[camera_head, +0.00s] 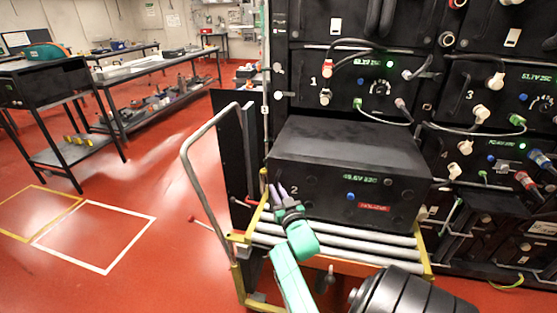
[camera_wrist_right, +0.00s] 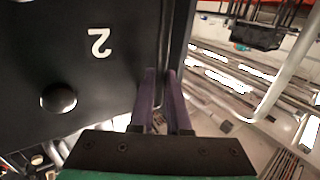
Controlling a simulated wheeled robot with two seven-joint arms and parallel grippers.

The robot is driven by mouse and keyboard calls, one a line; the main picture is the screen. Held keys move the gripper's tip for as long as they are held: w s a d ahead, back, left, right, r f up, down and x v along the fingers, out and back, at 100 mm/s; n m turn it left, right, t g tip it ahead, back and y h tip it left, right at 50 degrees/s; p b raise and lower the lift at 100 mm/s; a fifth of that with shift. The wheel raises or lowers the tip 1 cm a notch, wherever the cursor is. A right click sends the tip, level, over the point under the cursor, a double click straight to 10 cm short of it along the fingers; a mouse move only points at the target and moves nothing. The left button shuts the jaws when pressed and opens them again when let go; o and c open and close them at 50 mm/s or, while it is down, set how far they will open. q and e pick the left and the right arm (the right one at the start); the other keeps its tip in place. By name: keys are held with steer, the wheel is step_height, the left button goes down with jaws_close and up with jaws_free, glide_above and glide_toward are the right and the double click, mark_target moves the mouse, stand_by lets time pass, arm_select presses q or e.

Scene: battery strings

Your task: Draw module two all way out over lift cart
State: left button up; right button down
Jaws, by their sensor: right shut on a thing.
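Module two (camera_head: 350,165) is a black box marked 2, with a green display, a blue button and a red label on its front. It projects from the rack, and its front part is over the rollers of the lift cart (camera_head: 385,256), which has a yellow frame. My right gripper (camera_head: 273,192) is at the left edge of the module's front. In the right wrist view its purple fingers (camera_wrist_right: 161,90) are shut on a thin dark upright part at the module's edge, beside the 2 and a round black knob (camera_wrist_right: 58,97). My left gripper is not in view.
Module one (camera_head: 350,80) sits above in the rack, with cables hanging on its front. More cabled modules, including module three (camera_head: 490,90), are at the right. The cart's grey push handle (camera_head: 190,150) rises at the left. The red floor at the left is open.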

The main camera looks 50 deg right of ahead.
steer(key=shift+w+a+r, duration=0.1)
steer(key=shift+w+a, duration=0.05)
steer(key=shift+a, duration=0.05)
steer(key=c, duration=0.9)
jaws_free()
steer(key=shift+w, duration=0.15)
steer(key=v, duration=0.7)
steer(key=shift+a, duration=0.2)
steer(key=shift+f, duration=0.2)
